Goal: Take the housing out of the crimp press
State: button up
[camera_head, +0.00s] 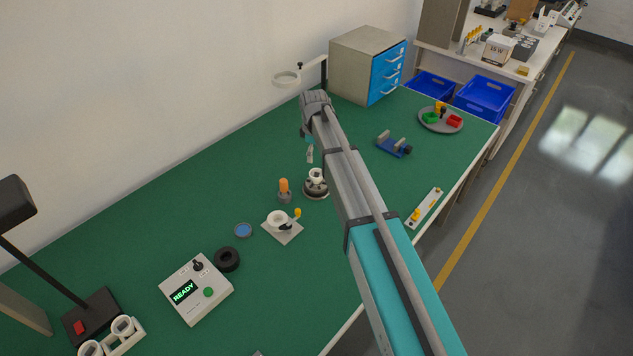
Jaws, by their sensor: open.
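A white cup-shaped housing (316,174) sits upright in a round, dark-and-silver holder (315,190) near the middle of the green bench, which appears to be the crimp press. Another white ring-shaped part (277,218) sits on a grey square plate (289,236) with a yellow-knobbed lever (297,213), to the front left. My gripper (309,157) points down above and behind the dark holder, open and apart from the housing. Its fingers look small and are partly hidden by my arm.
An orange-topped post (284,187) stands close left of the holder. A control box (196,289) reading READY, a black ring (227,259) and a blue disc (243,230) lie front left. A blue vise (393,146) and a grey tray (427,125) stand right. A cabinet (355,66) stands behind.

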aim_at(316, 174)
jog(key=shift+f+b, duration=3)
jog(key=shift+f, duration=0.3)
jog(key=f+b, duration=0.3)
jog(key=shift+d+f, duration=0.15)
jog(key=shift+d, duration=0.2)
jog(key=shift+f+b, duration=0.95)
jog(key=shift+b, duration=0.15)
jog(key=c, duration=1)
jog(key=shift+r, duration=0.1)
